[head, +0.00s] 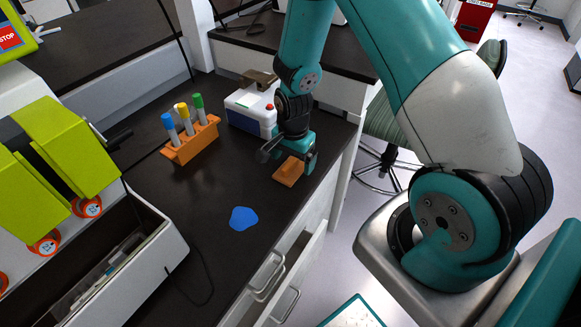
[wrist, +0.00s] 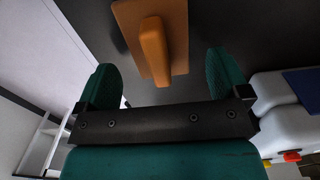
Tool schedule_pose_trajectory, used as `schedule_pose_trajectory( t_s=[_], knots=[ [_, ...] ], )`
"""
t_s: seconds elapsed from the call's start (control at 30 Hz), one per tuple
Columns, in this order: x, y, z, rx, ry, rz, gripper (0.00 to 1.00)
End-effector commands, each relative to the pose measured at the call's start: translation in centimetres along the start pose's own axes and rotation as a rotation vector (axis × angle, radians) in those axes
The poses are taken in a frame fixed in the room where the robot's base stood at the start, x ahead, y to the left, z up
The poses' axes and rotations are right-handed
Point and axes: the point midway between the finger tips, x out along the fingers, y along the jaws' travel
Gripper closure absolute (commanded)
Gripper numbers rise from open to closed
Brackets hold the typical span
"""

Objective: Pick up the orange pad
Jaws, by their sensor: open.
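The orange pad (head: 288,172) lies on the dark bench top near its right edge. In the wrist view the orange pad (wrist: 177,28) is a flat plate with a raised block on it, ahead of the fingers and roughly midway between them. My gripper (head: 289,157) is above and close to the pad in the head view. In the wrist view my gripper (wrist: 165,78) has its two green fingers spread wide, with nothing between them but the lower end of the pad's raised block. Whether a finger touches the pad cannot be told.
An orange rack (head: 190,140) with several capped tubes stands left of my gripper. A white and blue box (head: 250,110) stands just behind it. A blue patch (head: 243,218) lies in front on the bench. A green and white machine (head: 75,150) fills the left side.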

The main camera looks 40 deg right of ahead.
Motion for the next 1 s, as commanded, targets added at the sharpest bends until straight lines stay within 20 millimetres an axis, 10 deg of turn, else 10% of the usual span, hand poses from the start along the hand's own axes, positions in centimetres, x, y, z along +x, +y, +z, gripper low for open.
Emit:
schedule_pose_trajectory(
  t_s=[0.37, 0.6, 1.0],
  knots=[
    [1.8, -0.1, 0.0, 0.0, 0.001, -0.002, 0.06],
    [1.7, 0.0, 0.0, 0.0, 0.001, -0.001, 0.57],
    [1.2, -0.1, -0.1, 0.0, 0.001, -0.002, 0.6]
  ],
)
